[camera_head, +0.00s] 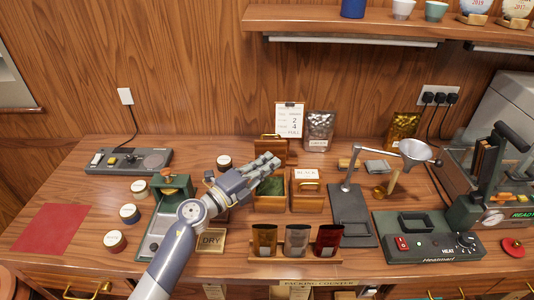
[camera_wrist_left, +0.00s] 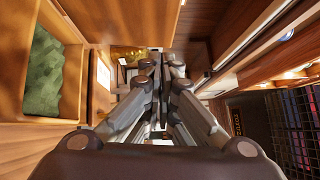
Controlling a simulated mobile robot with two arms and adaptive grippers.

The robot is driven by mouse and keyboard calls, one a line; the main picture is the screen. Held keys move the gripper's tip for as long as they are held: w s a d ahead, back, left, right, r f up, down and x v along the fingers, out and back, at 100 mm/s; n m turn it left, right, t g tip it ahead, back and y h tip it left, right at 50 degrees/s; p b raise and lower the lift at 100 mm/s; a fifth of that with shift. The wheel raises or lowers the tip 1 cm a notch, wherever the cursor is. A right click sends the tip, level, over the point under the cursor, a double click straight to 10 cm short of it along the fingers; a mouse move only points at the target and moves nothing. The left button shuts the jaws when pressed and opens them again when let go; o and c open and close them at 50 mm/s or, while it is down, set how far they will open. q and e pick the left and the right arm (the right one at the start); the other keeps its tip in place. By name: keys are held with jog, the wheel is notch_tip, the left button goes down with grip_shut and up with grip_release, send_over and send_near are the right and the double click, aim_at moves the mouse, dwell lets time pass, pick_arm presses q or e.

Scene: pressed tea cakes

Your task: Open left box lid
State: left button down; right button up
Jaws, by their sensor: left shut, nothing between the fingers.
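The left wooden box (camera_head: 270,205) stands at the middle of the counter and green leaf-like contents show inside it. Its lid (camera_head: 284,146) seems to stand raised behind it, partly hidden by my gripper. My left gripper (camera_head: 272,166) is over the back part of the left box, shut and empty. In the left wrist view the fingers (camera_wrist_left: 162,75) point away, with the open box and its green contents (camera_wrist_left: 44,75) at the left. Whether the fingers touch the lid cannot be told. My right gripper is not in view.
The right box (camera_head: 307,202), with a brass handle and a white label, stands just right. A funnel stand (camera_head: 350,212) is farther right. A small green press (camera_head: 172,186) is left of my arm.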

aim_at(268, 143)
pick_arm(q)
jog(key=shift+w+a+r, duration=0.15)
jog(key=shift+w, duration=1.3)
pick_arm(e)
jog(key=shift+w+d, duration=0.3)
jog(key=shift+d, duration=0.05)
pick_arm(q)
jog(key=shift+w+r+p, duration=0.1)
jog(key=shift+r+p, duration=0.2)
jog(key=shift+p, duration=0.25)
jog(key=p, duration=0.3)
jog(key=shift+w+r+n+g+y, duration=0.3)
jog(key=shift+w+r+n, duration=0.05)
jog(key=shift+w+n, duration=0.05)
jog(key=shift+w, duration=1.3)
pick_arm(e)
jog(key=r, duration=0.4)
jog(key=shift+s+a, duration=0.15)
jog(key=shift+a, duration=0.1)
pick_arm(q)
jog(key=shift+s, duration=0.15)
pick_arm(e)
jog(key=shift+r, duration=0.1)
